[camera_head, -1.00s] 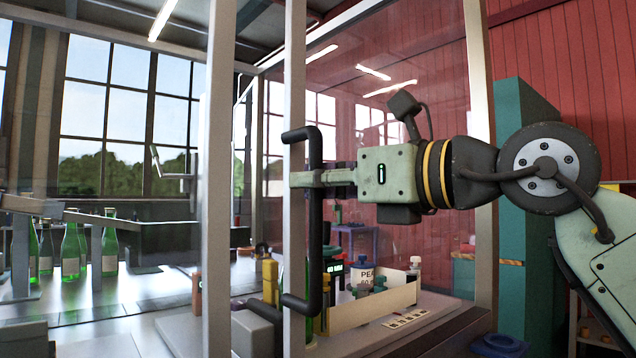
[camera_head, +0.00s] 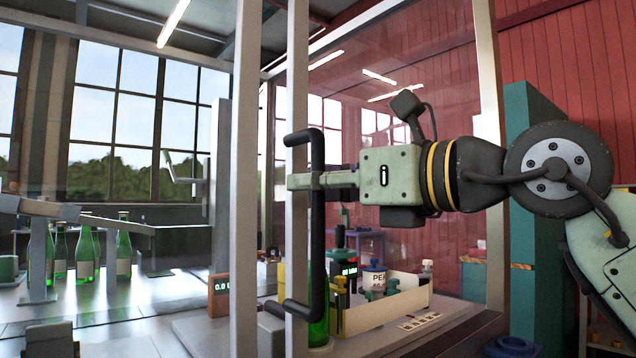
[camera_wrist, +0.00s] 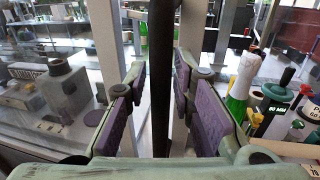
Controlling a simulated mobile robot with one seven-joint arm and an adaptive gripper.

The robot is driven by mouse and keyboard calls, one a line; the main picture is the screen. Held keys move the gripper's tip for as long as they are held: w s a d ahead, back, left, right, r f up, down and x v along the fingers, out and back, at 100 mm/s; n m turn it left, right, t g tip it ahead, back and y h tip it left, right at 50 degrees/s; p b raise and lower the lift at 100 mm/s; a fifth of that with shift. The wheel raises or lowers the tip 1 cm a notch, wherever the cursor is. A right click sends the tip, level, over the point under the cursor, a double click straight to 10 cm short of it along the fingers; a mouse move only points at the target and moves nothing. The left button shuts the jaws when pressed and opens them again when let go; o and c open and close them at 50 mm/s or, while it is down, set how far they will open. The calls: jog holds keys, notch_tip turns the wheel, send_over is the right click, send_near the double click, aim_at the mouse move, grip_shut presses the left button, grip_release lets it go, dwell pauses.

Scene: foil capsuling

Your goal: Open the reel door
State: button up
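The reel door's handle (camera_head: 317,240) is a black vertical bar with bent ends, fixed to a pale metal door post (camera_head: 297,90). My gripper (camera_head: 300,181) reaches the bar at mid-height from the right, its fingers pointing left past it. In the wrist view the bar (camera_wrist: 161,80) stands upright between the purple-padded fingers of my gripper (camera_wrist: 160,80). Narrow gaps show on both sides of the bar, so the fingers are around it and do not look closed on it. Any light contact is hard to tell.
Another metal post (camera_head: 248,130) stands left of the door post. Behind the handle is a cream tray (camera_head: 385,308) with small containers. Green bottles (camera_head: 86,252) stand at the left. A large reddish clear panel (camera_head: 400,100) spans the right, with a teal column (camera_head: 535,270) beyond.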

jog(key=shift+o, duration=1.1)
jog(key=shift+d, duration=0.1)
jog(key=v, duration=1.2)
